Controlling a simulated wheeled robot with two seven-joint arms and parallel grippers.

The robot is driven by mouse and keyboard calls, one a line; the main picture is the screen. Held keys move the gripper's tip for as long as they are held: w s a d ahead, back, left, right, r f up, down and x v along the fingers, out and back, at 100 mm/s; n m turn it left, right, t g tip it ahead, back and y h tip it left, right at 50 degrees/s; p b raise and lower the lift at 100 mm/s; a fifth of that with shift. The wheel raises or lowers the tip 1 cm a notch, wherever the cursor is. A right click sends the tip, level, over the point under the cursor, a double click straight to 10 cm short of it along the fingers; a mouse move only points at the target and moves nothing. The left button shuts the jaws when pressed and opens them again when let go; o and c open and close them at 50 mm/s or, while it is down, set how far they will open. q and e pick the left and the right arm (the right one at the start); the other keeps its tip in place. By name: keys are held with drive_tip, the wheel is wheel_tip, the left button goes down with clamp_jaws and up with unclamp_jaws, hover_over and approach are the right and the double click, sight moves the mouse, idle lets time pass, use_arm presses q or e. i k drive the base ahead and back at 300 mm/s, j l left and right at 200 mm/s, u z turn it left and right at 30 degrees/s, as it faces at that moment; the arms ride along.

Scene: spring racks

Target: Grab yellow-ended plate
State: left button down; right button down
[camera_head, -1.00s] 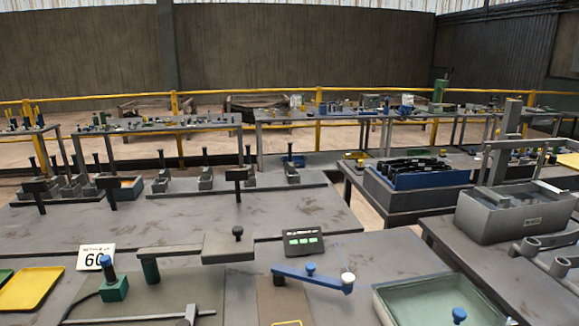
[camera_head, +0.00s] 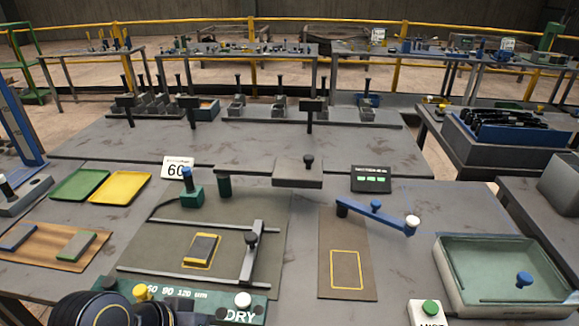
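A dark grey plate (camera_head: 202,248) with yellow showing along its near end lies flat on the grey-green mat (camera_head: 150,258), at or inside a yellow outline. A grey bar frame (camera_head: 250,255) with a black knob stands just right of it. Two other plates lie on a brown wooden board at left: a blue-ended plate (camera_head: 18,237) and a green-ended plate (camera_head: 77,246). A black rounded part at the bottom left edge looks like my own arm. Neither gripper's fingers show.
A green tray (camera_head: 80,184) and a yellow tray (camera_head: 120,188) lie behind the board. A second mat with an empty yellow outline (camera_head: 347,268) sits right of centre, below a blue lever (camera_head: 376,212). A glass-topped basin (camera_head: 505,305) stands at right.

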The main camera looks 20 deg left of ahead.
sight(199, 255)
drive_tip(key=u, duration=1.25)
